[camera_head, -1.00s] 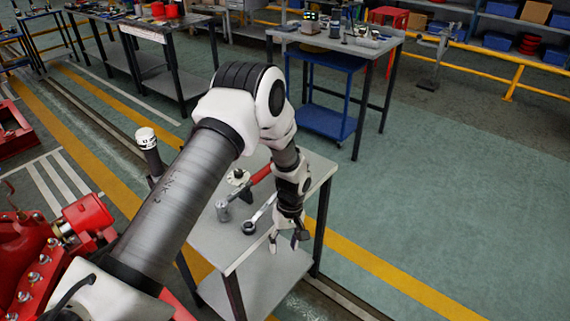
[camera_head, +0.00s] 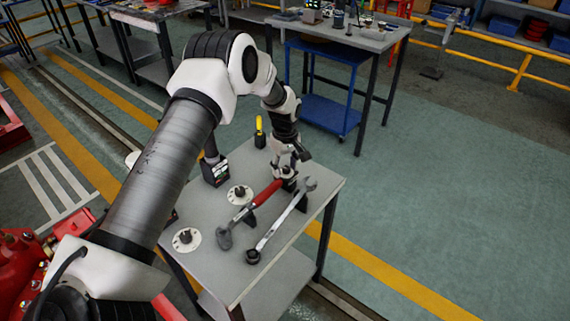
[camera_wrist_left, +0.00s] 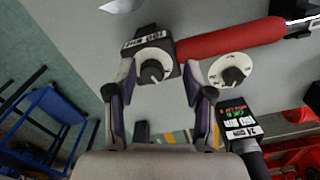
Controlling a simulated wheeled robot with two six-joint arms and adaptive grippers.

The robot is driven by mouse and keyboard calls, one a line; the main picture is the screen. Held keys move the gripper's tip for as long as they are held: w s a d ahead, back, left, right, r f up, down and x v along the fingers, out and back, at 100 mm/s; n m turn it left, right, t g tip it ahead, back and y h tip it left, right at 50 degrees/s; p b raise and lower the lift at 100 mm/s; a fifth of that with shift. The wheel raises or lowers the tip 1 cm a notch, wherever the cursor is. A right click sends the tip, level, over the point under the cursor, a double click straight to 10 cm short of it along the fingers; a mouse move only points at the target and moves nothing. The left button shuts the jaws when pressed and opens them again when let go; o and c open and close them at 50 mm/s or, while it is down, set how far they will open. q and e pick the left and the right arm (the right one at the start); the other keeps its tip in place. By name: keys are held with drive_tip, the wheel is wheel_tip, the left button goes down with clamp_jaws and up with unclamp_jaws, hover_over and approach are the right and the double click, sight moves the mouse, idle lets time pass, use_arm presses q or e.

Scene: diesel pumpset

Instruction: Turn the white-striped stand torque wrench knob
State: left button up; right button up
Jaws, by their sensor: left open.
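My left gripper (camera_head: 287,163) is over the back right part of the grey table (camera_head: 225,268). In the left wrist view the open gripper (camera_wrist_left: 157,76) has its fingers on either side of a black stand block (camera_wrist_left: 135,37) with white print. The block carries a round knob (camera_wrist_left: 154,62) with a pale stripe. I cannot tell whether the fingers touch it. A red-handled torque wrench (camera_head: 265,190) lies beside the block; its handle also shows in the left wrist view (camera_wrist_left: 232,40). In the head view the gripper mostly hides this block. My right gripper is not in view.
Two white discs with black knobs, one near the wrench (camera_head: 240,194) and one at front left (camera_head: 187,241), sit on the table. A steel spanner (camera_head: 282,220) lies along its right side. A display device (camera_head: 215,172) and a yellow-handled tool (camera_head: 259,132) stand behind. Floor right is clear.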

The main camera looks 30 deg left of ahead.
use_arm(q)
drive_tip(key=shift+w+f, duration=0.6)
drive_tip(key=shift+f, duration=0.05)
drive_tip(key=shift+s+r, duration=0.2)
drive_tip(key=shift+r, duration=0.05)
drive_tip(key=c, duration=0.5)
drive_tip(key=shift+r, duration=0.1)
clamp_jaws()
drive_tip(key=shift+a+m, duration=0.1)
drive_tip(key=shift+m, duration=0.4)
drive_tip(key=m+b, duration=0.1)
drive_tip(key=m, duration=0.4)
drive_tip(key=shift+m, duration=0.4)
